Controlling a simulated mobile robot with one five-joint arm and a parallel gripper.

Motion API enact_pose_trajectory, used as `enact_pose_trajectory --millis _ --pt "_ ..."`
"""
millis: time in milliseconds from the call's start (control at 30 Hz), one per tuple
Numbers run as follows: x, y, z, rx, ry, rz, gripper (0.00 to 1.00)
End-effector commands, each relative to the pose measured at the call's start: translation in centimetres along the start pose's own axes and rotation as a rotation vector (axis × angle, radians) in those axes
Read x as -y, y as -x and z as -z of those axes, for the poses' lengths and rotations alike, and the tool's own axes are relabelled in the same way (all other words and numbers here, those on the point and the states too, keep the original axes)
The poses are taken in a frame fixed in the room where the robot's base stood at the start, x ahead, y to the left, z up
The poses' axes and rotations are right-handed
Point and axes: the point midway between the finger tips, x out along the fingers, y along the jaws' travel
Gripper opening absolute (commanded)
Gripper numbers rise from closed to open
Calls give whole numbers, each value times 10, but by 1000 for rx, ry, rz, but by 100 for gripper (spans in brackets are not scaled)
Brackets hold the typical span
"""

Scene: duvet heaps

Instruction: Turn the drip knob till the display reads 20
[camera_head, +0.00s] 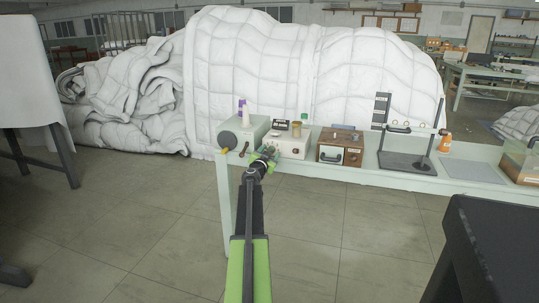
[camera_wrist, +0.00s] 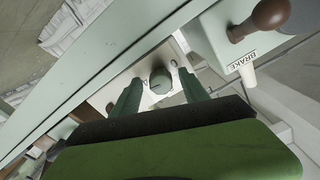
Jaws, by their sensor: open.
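A grey round knob (camera_wrist: 160,82) with a dark pointer line shows on a pale panel in the wrist view. My gripper (camera_wrist: 159,82) is open, with one green finger at each side of the knob in the picture. I cannot tell whether the fingertips reach around it or stop short. In the head view my gripper (camera_head: 264,156) is at the front of the bench, by the left part of a white box (camera_head: 289,148). A small dark panel (camera_head: 281,124) at the top of this box may be the display; no number is readable.
A green-grey box (camera_head: 241,134) stands left of the white box. Its BRAKE label (camera_wrist: 242,61) and brown ball handle (camera_wrist: 270,13) are near my gripper. A wooden box (camera_head: 340,147) and black stand (camera_head: 406,160) are further right. Quilted heaps (camera_head: 250,70) rise behind the bench.

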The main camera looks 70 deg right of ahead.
Motion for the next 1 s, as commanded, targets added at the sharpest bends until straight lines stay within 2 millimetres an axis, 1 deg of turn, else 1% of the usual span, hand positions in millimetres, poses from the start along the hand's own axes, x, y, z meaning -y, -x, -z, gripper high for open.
enact_pose_trajectory --millis 67,167,267,500,600,700,833,1000 --pt "0 2 0 0 0 1 52" --pt "0 12 0 1 0 1 52" --pt "0 34 0 1 0 3 52" --pt "-1 104 0 1 0 3 52" --pt "-2 131 1 0 0 1 52" --pt "-2 152 0 1 0 2 52" --pt "-2 168 1 0 0 0 52" --pt "-1 175 0 0 0 0 52"
